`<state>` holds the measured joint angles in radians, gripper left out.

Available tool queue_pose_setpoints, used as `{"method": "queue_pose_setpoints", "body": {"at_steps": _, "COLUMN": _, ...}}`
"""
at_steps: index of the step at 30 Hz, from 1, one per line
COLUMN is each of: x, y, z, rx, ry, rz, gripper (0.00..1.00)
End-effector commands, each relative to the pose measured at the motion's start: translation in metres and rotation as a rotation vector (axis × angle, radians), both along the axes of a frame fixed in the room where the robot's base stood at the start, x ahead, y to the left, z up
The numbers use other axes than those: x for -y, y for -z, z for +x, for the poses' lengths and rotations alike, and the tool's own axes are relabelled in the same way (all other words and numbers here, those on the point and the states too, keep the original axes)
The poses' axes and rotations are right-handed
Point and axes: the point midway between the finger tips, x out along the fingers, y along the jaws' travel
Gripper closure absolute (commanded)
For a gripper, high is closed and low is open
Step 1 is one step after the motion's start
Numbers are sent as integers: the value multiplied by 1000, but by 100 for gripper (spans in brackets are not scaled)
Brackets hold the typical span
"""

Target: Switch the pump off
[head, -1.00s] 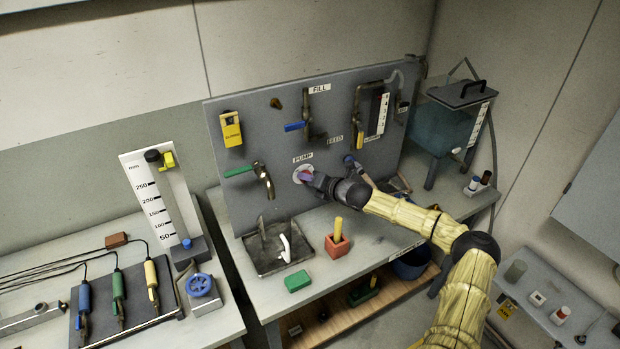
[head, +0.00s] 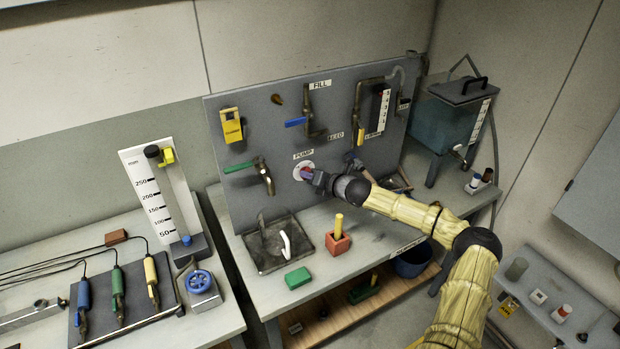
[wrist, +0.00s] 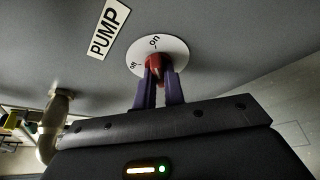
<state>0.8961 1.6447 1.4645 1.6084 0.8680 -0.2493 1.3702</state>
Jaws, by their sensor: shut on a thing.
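The pump switch is a red knob (wrist: 153,64) on a round white dial (wrist: 176,51) fixed to the grey upright panel. In the head view the dial (head: 298,167) sits below the PUMP label (head: 303,155).
A green-handled tap (head: 262,172) is left of the dial, above a sink tray (head: 262,259). A blue-handled FILL valve (head: 295,122) is above. A red pot (head: 338,245) and a green block (head: 297,278) stand on the bench below. A water tank (head: 440,124) is at right.

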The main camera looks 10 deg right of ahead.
Motion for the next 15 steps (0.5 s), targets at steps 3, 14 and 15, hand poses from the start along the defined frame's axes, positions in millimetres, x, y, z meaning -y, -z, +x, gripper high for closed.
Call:
{"method": "queue_pose_setpoints", "body": {"at_steps": 3, "x": 0, "y": 2, "z": 0, "rx": 25, "ry": 1, "rz": -72, "gripper": 100}}
{"method": "queue_pose_setpoints", "body": {"at_steps": 14, "x": -1, "y": 2, "z": 0, "rx": 124, "ry": 1, "rz": -375, "gripper": 100}}
{"method": "queue_pose_setpoints", "body": {"at_steps": 15, "x": -1, "y": 2, "z": 0, "rx": 136, "ry": 1, "rz": -412, "gripper": 100}}
